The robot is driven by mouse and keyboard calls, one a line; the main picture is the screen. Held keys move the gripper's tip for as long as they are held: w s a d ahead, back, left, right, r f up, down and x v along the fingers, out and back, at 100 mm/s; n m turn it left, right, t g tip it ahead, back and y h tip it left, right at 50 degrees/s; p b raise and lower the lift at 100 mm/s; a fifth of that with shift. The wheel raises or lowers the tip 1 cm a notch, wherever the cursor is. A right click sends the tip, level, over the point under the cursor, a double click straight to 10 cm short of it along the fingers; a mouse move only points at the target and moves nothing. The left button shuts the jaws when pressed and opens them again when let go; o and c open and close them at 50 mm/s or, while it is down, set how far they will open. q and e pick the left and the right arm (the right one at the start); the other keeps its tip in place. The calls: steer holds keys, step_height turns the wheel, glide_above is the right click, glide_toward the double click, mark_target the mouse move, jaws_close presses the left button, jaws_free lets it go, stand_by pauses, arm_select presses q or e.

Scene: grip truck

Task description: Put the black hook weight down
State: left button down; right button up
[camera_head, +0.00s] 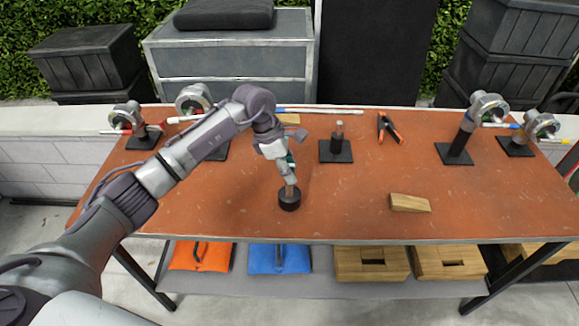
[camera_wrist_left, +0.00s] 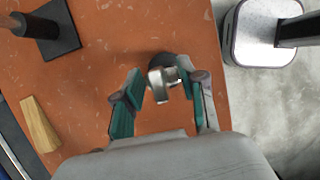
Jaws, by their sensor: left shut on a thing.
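The black hook weight (camera_head: 289,200) is a short dark cylinder with a metal hook on top. It is upright over the front middle of the brown table (camera_head: 230,215); I cannot tell whether its base touches the top. My left gripper (camera_head: 290,180) points down from above and is shut on the metal hook. In the left wrist view, the teal fingers of my left gripper (camera_wrist_left: 165,85) are on both sides of the silver hook. The dark body of the weight (camera_wrist_left: 160,59) is partly hidden behind it. My right gripper does not show.
A black square plate with a post (camera_head: 337,155) stands behind the weight to the right. A wooden wedge (camera_head: 409,203) lies at right. Stands with round metal heads (camera_head: 457,150) are at both sides. The table around the weight is clear.

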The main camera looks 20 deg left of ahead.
arm_select(q)
steer(key=shift+f, duration=0.15)
steer(key=c, duration=0.8)
jaws_free()
steer(key=shift+c, duration=0.2)
steer(key=shift+o, duration=0.9)
steer(key=shift+r, duration=0.2)
steer(key=shift+a+r, duration=0.1)
steer(key=shift+r, duration=0.15)
steer(key=b+v, duration=0.3)
steer(key=v, duration=0.8)
steer(key=shift+r, duration=0.2)
